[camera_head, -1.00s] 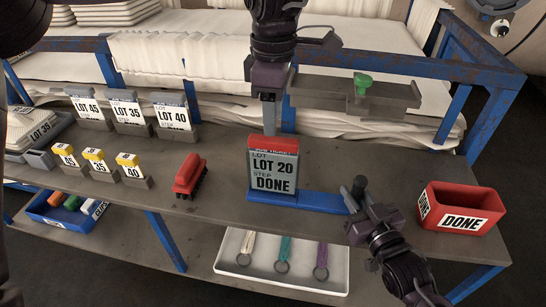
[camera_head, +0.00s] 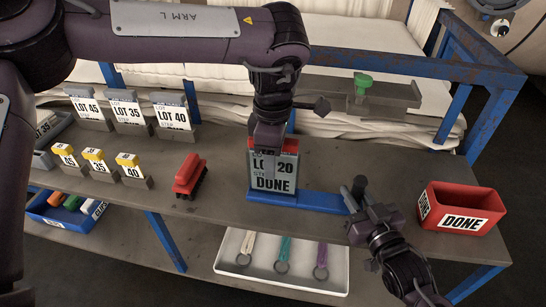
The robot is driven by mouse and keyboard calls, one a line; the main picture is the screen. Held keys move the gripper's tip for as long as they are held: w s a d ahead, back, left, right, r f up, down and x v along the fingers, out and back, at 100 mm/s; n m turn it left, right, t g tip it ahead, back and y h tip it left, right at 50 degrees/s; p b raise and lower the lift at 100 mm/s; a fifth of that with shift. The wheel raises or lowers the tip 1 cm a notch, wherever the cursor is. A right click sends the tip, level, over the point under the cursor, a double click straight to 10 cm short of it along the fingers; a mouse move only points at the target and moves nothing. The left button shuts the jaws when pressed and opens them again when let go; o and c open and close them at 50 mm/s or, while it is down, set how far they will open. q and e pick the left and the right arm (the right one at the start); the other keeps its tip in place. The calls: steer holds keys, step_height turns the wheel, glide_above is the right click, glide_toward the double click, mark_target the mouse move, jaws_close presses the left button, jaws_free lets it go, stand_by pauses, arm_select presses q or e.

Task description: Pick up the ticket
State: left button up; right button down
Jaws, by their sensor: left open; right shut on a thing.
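The ticket (camera_head: 272,184) is a grey card with a red top, reading LOT 20 and DONE. It stands upright in a blue holder (camera_head: 308,202) on the grey shelf. My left gripper (camera_head: 268,148) is open, pointing down over the ticket's red top; its finger hides part of the LOT 20 text. I cannot tell whether it touches the ticket. My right gripper (camera_head: 362,208) is shut on the dark post (camera_head: 359,187) at the right end of the blue holder.
A red DONE bin (camera_head: 459,207) stands to the right. Several lot cards (camera_head: 126,113) and yellow-topped tags (camera_head: 98,162) stand at left. A white tray (camera_head: 236,272) with keyrings sits below. A blue rail (camera_head: 400,63) runs behind.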

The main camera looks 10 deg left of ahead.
arm_select(q)
jaws_close()
arm_select(e)
steer(key=c, duration=1.1)
jaws_free()
arm_select(q)
step_height(320, 180, up, 18)
arm_select(e)
steer(key=shift+s, duration=0.1)
